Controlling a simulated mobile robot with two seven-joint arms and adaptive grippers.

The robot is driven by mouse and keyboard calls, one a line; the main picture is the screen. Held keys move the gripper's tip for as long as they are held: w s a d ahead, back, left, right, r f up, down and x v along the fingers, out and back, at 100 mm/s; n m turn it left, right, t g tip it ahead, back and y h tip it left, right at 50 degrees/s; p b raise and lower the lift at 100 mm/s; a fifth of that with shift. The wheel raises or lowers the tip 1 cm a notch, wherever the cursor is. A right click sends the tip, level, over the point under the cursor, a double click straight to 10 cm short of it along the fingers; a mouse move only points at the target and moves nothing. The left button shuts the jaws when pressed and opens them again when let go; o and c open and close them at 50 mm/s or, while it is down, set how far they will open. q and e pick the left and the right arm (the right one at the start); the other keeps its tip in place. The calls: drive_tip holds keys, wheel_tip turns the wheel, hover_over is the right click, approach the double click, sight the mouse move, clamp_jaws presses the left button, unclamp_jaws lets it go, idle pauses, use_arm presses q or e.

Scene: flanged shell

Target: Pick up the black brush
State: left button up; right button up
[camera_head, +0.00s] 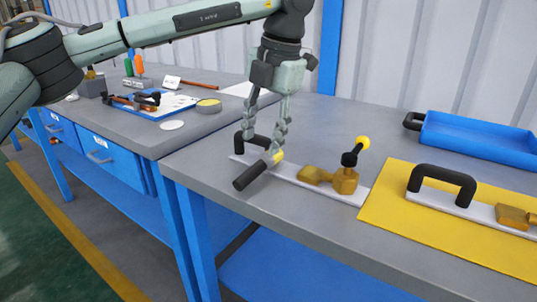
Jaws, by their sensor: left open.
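My left gripper (264,146) points down over the front left of the near grey table, its two fingers apart. Just below and in front of it is a black cylinder with a yellow end (248,177), which looks like the black brush; its bristles cannot be made out. It lies tilted, its black end toward the table's front edge. The right fingertip is close to its yellow end, and I cannot tell whether they touch. A white plate (285,181) with a black handle and brass-coloured parts (344,181) lies behind it. My right gripper is not in view.
A black lever with a yellow knob (362,143) stands on the brass part. A yellow mat (400,222) with a similar handled plate (475,210) lies right. A blue tray (480,138) is behind. A second table (205,122) at left holds tools and a clipboard.

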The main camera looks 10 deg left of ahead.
sight(253, 169)
use_arm(q)
drive_tip(key=x, duration=0.4)
drive_tip(key=s+x, duration=0.1)
drive_tip(key=x, duration=0.1)
drive_tip(key=shift+a+p, duration=0.2)
drive_tip(key=shift+p, duration=0.2)
drive_tip(key=shift+f, duration=0.45)
drive_tip(key=shift+a+f, duration=0.1)
drive_tip(key=shift+f, duration=0.15)
drive_tip(key=shift+w, duration=0.1)
drive_tip(key=c, duration=0.8)
clamp_jaws()
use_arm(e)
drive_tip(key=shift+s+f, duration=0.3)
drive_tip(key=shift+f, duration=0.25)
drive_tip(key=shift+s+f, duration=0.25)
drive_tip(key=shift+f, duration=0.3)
